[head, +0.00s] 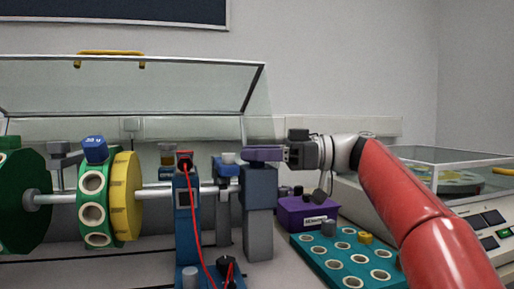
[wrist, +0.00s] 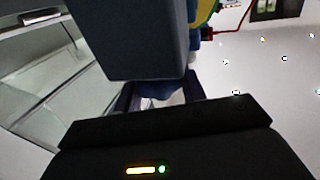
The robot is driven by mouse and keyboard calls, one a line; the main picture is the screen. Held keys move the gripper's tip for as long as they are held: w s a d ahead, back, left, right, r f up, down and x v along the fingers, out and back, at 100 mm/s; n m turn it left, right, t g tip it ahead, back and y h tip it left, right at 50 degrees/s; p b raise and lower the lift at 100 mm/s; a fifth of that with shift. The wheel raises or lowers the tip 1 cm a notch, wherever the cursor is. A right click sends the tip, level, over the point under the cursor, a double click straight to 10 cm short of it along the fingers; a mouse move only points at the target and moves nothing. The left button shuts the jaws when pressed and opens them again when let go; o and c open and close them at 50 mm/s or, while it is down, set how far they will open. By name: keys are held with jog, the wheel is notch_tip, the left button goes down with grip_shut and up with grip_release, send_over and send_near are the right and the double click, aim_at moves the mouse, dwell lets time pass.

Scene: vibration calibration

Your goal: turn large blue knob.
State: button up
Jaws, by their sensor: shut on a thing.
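The large blue knob (head: 226,168) is at the end of the shaft rig in the head view, just left of a tall grey-blue block. In the wrist view part of a blue piece (wrist: 166,92) shows between my dark fingers. My gripper (head: 250,153) reaches in from the right, level, above the block's top. It is shut on the blue knob. The fingertips' contact is partly hidden in the wrist view by the dark block (wrist: 130,40).
The grey-blue block (head: 260,190) stands directly below my fingers. A blue post (head: 186,215) with a red cable is to the left. A purple bin (head: 300,217) and teal holed tray (head: 335,258) lie to the right. A raised clear cover (head: 130,85) is behind.

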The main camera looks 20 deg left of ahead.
dwell(0.3)
jog(key=o, duration=0.7)
jog(key=v, duration=0.7)
jog(key=shift+d, duration=0.4)
jog(key=shift+w, duration=0.15)
